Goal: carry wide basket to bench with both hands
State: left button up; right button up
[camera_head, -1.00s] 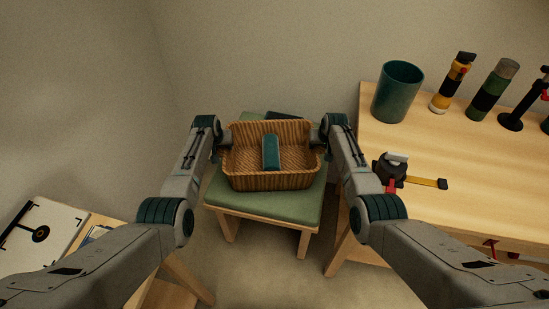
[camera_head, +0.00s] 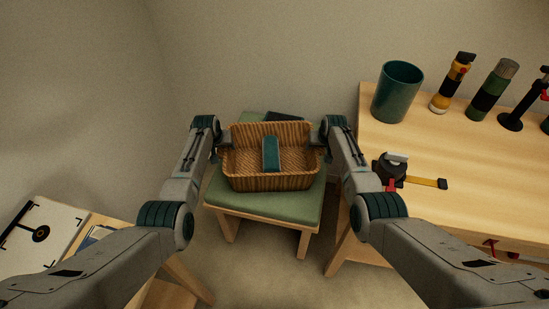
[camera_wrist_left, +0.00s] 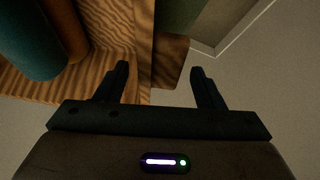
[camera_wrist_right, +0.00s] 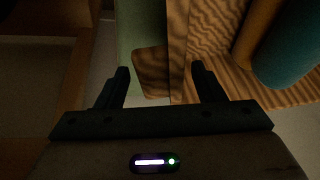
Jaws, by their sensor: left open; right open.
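The wide wicker basket (camera_head: 270,183) sits upright on the green cushioned top of the bench (camera_head: 262,208). A teal object (camera_head: 271,154) lies inside it. My left gripper (camera_head: 222,142) is at the basket's left end and my right gripper (camera_head: 319,142) at its right end. In the left wrist view, the open fingers (camera_wrist_left: 162,84) are on either side of the basket's end wall (camera_wrist_left: 145,45) and a brown tab (camera_wrist_left: 172,60). In the right wrist view, the open fingers (camera_wrist_right: 161,82) likewise flank the end wall (camera_wrist_right: 177,40) and a tab. Contact cannot be told.
A wooden table (camera_head: 450,180) at the right holds a teal cup (camera_head: 397,92), a tape measure (camera_head: 392,168) and several upright tools. A low wooden stand with a white marked panel (camera_head: 42,235) is at the lower left. A dark flat item (camera_head: 284,116) lies behind the basket.

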pick_arm(q)
jog(key=v, duration=1)
jog(key=shift+s+r, duration=0.2)
jog(key=shift+r, duration=0.15)
pick_arm(e)
jog(key=v, duration=1.2)
